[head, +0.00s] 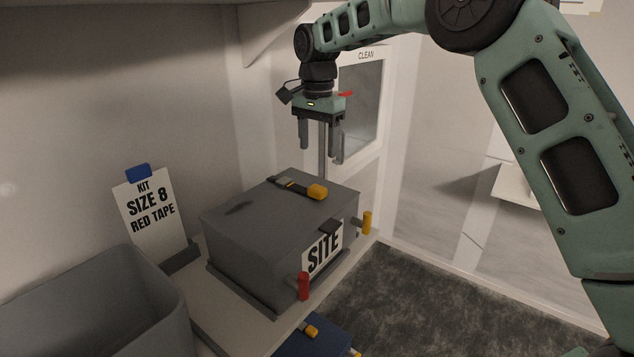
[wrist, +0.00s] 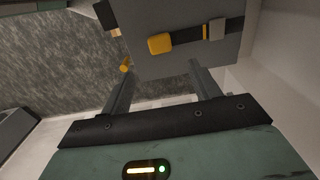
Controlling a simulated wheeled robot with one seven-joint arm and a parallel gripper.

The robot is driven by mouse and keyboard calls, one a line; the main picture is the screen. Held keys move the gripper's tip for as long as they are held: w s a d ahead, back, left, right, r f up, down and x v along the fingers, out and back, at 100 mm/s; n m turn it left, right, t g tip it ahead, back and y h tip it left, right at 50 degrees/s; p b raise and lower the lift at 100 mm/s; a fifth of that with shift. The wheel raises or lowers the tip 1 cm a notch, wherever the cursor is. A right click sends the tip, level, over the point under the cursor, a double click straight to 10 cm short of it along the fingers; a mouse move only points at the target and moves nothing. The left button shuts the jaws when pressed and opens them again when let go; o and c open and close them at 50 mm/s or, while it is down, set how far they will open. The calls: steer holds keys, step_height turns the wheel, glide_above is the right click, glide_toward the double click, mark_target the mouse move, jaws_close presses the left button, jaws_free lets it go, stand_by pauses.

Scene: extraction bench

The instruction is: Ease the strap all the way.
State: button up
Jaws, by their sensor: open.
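A dark strap (head: 289,183) runs across the lid of a grey box (head: 245,215) marked SITE, with a yellow tab (head: 317,192) at its end. In the wrist view the strap (wrist: 186,38) shows with its yellow tab (wrist: 160,44) and a grey buckle (wrist: 217,29). My gripper (head: 321,155) hangs fingers down above the far part of the box, open and empty, clear of the strap. It also shows in the wrist view (wrist: 155,72), with nothing between its fingers.
A red handle (head: 303,286) and a yellow handle (head: 367,222) stand at the box's front corners. A grey bin (head: 95,300) is at lower left, beside a KIT SIZE 8 RED TAPE sign (head: 151,210). A blue case (head: 312,338) is below the front edge. A CLEAN panel (head: 360,100) stands behind.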

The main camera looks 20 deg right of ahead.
mark_target(317, 187)
step_height(317, 187, down, 11)
steer(key=p, duration=0.2)
steer(key=shift+p, duration=0.35)
